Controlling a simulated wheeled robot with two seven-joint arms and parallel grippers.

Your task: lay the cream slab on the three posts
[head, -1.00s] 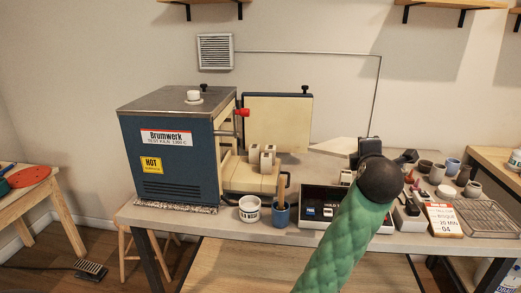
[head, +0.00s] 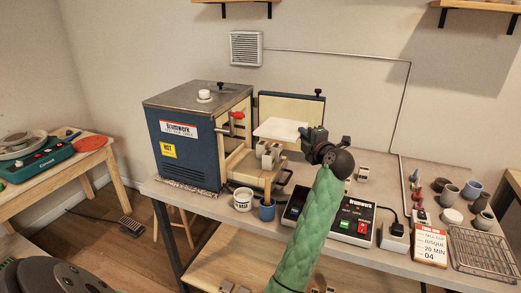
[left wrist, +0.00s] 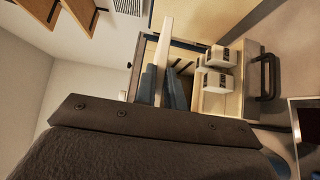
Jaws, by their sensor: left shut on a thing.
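My left gripper (head: 312,138) is shut on the cream slab (head: 278,128) by its right edge. The slab is roughly level in the head view, just above and behind the posts (head: 267,158), apart from them as far as I can tell. The posts are short, pale blocks standing close together on the cream tray (head: 240,163) at the kiln's open front. In the left wrist view the slab (left wrist: 163,58) shows edge-on between dark blue fingers (left wrist: 176,92), to the left of two clear posts (left wrist: 217,80); a third is unclear. My right gripper is not in view.
The blue kiln (head: 185,145) stands left of the tray, its door (head: 290,105) open behind. A white cup (head: 243,199) and a blue cup (head: 267,209) stand in front. A control box (head: 352,222), small pots and a wire rack (head: 485,252) fill the right side.

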